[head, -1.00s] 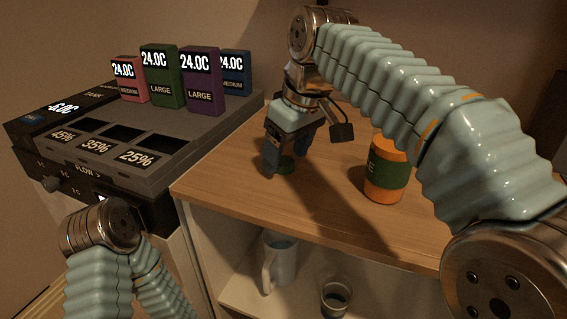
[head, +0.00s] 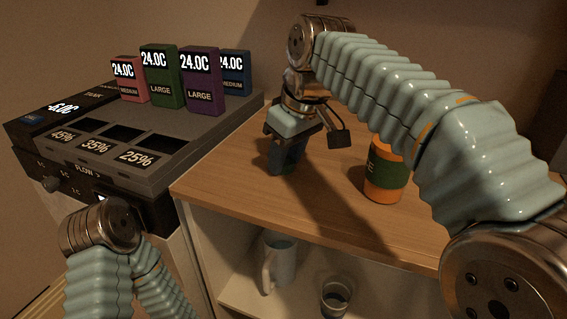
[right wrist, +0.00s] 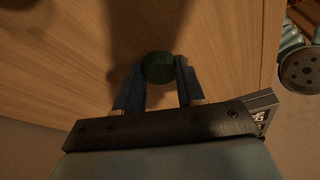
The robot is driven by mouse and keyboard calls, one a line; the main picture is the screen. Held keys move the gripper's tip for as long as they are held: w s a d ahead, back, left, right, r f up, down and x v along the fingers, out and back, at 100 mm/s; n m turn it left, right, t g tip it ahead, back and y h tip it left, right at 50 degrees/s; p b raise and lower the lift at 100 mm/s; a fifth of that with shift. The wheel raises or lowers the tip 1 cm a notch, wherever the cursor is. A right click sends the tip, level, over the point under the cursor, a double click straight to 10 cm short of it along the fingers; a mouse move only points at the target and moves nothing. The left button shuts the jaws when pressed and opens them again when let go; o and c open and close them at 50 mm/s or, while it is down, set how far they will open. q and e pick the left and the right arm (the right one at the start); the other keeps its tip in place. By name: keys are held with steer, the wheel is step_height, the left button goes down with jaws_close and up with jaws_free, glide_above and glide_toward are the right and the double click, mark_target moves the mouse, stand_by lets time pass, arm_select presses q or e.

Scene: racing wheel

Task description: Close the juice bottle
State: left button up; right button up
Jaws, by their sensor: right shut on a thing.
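The orange juice bottle (head: 384,190) with a green label stands upright on the wooden counter in the head view. Its top is hidden behind my right arm. My right gripper (head: 285,164) points down at the counter, left of the bottle. It is shut on the round green cap (right wrist: 158,67), which shows between the two fingers in the right wrist view. In the head view the fingers mostly hide the cap. I cannot tell whether the cap still touches the counter. My left arm comes in at the bottom left; its gripper is out of view.
A dark drink machine (head: 100,150) stands at the left with coloured boxes on top, among them a green one (head: 162,78) and a purple one (head: 201,82). A white mug (head: 280,262) and a glass (head: 335,298) stand on the shelf below. The counter between gripper and bottle is clear.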

mark_target(286, 162)
steer(key=shift+r, duration=0.55)
step_height(286, 162, up, 2)
steer(key=shift+r, duration=0.2)
steer(key=s+r, duration=0.3)
steer(key=s, duration=0.1)
steer(key=s+r, duration=0.3)
steer(key=s, duration=0.2)
steer(key=s+a+r, duration=0.1)
steer(key=s+r, duration=0.2)
steer(key=s, duration=0.2)
steer(key=shift+r, duration=0.25)
